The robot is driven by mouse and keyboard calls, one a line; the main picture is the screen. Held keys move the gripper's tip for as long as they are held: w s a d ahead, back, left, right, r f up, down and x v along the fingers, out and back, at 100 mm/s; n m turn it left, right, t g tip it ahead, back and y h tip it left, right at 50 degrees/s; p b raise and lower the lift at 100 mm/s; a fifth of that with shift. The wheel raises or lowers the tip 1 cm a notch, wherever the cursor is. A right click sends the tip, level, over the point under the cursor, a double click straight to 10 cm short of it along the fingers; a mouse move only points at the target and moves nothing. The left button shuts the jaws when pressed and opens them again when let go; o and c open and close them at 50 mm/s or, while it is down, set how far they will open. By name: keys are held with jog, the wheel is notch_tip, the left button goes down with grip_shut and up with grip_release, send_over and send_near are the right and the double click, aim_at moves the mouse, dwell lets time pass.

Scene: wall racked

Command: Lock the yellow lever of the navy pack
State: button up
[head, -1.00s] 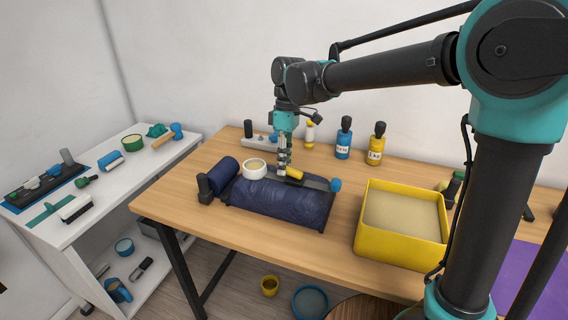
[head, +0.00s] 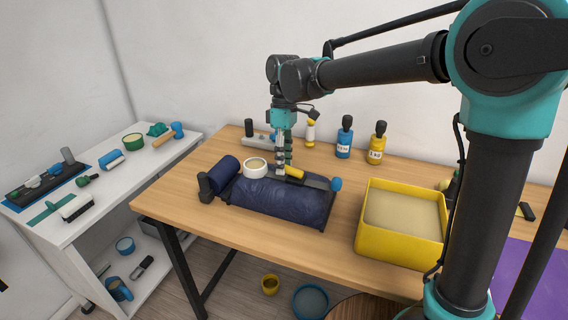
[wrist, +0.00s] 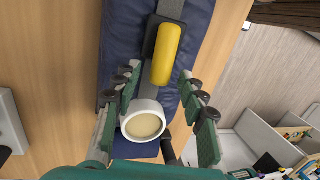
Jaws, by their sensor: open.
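The navy pack (head: 285,205) lies on the wooden table, with a dark strap along its top. The yellow lever (head: 294,172) sits in a dark mount on the strap; it also shows in the wrist view (wrist: 167,54), lying along the strap. My gripper (head: 283,165) points down over the pack, just left of the lever. The lever's near end is close to the fingertips; contact cannot be told.
A white ring with a beige centre (head: 256,168) is by the pack's left side. A blue knob (head: 336,184) is at the right. A yellow bin (head: 402,244) stands further right, and blue (head: 344,142) and yellow (head: 377,149) bottles stand behind. The front left tabletop is clear.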

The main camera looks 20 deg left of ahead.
jog(key=v, duration=1.1)
jog(key=shift+w+r, duration=0.15)
jog(key=shift+r, duration=0.05)
